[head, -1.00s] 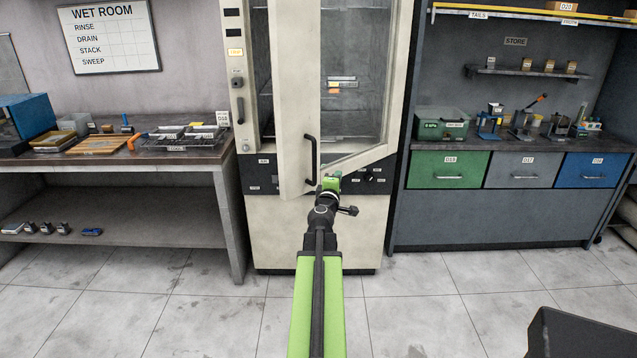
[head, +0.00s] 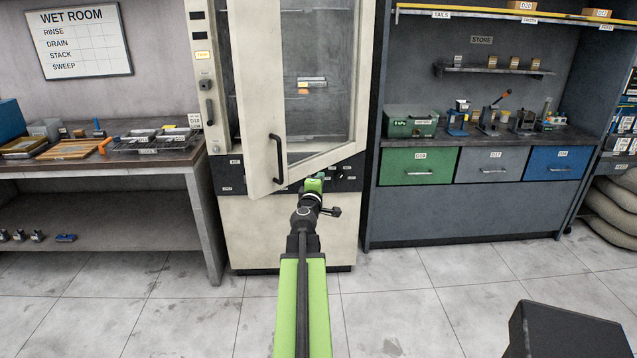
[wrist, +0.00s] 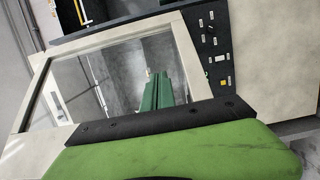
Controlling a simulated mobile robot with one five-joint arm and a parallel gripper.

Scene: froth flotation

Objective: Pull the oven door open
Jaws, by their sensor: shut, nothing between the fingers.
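The oven (head: 290,232) is a tall cream cabinet in the middle of the head view. Its glass-paned oven door (head: 262,100) stands ajar, its left edge swung out towards me. The black door handle (head: 277,160) is upright on the door's left frame. My gripper (head: 315,184) is shut and empty, low by the door's bottom edge and right of the handle, apart from it. I cannot tell whether it touches the door. In the wrist view the door frame (wrist: 184,58) and glass lie close beyond my green and black gripper; the handle does not show there.
A dark control panel (head: 345,178) runs below the door. A bench (head: 205,180) with trays stands at left, and a grey cabinet (head: 470,212) with green, grey and blue drawers at right. A dark block (head: 570,340) is at bottom right. The floor before the oven is clear.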

